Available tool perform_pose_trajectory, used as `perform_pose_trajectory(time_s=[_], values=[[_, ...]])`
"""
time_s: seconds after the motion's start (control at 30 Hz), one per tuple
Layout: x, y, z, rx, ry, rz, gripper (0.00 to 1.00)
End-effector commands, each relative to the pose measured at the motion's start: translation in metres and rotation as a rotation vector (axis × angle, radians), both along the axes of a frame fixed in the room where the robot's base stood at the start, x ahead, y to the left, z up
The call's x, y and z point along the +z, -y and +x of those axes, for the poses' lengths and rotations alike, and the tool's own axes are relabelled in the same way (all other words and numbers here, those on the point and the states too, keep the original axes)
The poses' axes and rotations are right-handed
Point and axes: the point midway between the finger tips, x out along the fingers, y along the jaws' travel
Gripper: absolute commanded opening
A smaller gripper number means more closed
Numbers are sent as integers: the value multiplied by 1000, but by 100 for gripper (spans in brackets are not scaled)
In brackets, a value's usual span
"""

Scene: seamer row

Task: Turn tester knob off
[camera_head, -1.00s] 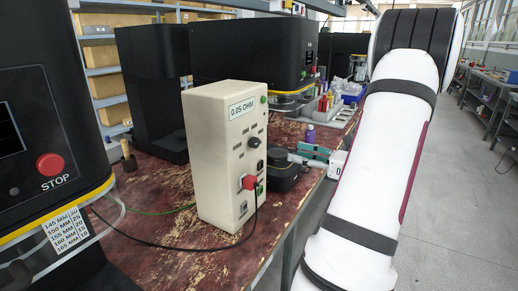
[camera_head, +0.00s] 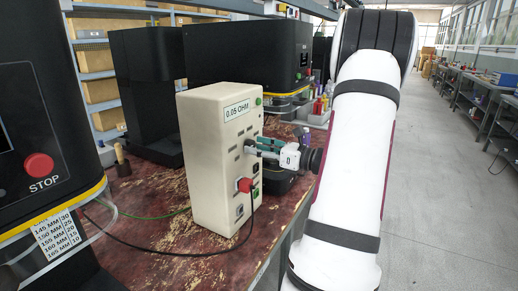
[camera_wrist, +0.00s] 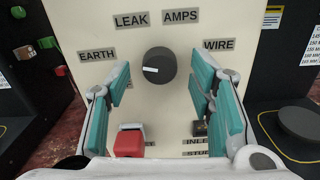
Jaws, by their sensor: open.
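The tester (camera_head: 222,158) is an upright cream box labelled "0.05 OHM" on the worn red bench. In the wrist view its black round knob (camera_wrist: 159,66) has a white pointer mark turned to the left. The labels EARTH, LEAK, AMPS and WIRE stand around it. My gripper (camera_wrist: 160,82) is open with teal finger pads, one on each side of the knob and apart from it.
A black cable (camera_head: 190,252) runs from the tester across the bench. A machine with a red STOP button (camera_head: 39,164) stands at the left. The aisle at the right is clear.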

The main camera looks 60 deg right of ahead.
Motion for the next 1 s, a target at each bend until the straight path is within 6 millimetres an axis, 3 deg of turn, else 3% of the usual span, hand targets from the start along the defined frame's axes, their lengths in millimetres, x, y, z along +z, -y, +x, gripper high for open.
perform_pose_trajectory(time_s=[0.07,0.3,0.67,1.0], values=[[0,0,0,0,0,0,49],[0,0,0,1,0,0,1],[-1,0,0,1,3,-44,1],[-3,0,1,1,20,-275,1]])
